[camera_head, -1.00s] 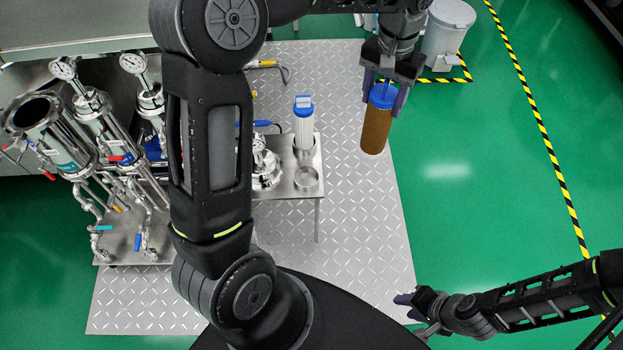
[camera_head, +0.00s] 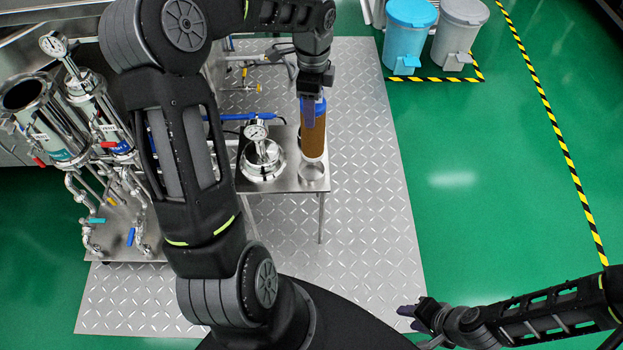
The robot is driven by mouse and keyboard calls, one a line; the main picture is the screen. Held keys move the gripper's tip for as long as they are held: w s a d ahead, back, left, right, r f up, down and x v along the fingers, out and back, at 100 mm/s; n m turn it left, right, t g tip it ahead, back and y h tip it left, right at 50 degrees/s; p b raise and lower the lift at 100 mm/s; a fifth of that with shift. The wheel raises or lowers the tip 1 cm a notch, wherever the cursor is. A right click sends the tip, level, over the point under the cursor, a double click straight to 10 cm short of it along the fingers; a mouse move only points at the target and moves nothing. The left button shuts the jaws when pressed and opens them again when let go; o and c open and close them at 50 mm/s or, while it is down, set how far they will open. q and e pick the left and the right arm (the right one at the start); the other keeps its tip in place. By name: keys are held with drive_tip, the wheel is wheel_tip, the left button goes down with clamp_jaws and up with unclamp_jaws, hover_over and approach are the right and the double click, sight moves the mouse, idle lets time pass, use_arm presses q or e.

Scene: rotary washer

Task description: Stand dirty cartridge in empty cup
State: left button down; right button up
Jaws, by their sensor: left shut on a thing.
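My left gripper (camera_head: 313,108) is shut on the dirty cartridge (camera_head: 313,139), a brown cylinder with a blue cap, near its top. The cartridge hangs roughly upright over the right side of the small steel table. The empty cup (camera_head: 313,172), a short steel ring, shows just below the cartridge's lower end in the picture. The cartridge overlaps the cup's far rim; its height above the cup is unclear. The clean white cartridge is hidden behind my gripper and the brown cartridge. My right gripper (camera_head: 412,317) is far from the table at the lower right; its opening is unclear.
A steel lidded vessel with a gauge (camera_head: 263,160) stands on the table (camera_head: 284,181) left of the cup. Pipework with steel housings (camera_head: 62,135) is at the left. A blue bin (camera_head: 410,32) and a grey bin (camera_head: 460,32) stand at the back right. The floor at right is clear.

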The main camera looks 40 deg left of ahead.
sight(311, 135)
use_arm(q)
drive_tip(key=shift+a+f, duration=0.1)
drive_tip(key=shift+a, duration=0.05)
wheel_tip(311, 135, down, 6)
drive_tip(key=shift+f+b, duration=0.15)
drive_tip(key=shift+b, duration=0.15)
idle(0.3)
drive_tip(key=shift+f, duration=1.85)
drive_tip(key=shift+f+b, duration=0.2)
drive_tip(key=shift+b, duration=0.15)
drive_tip(key=c, duration=0.5)
unclamp_jaws()
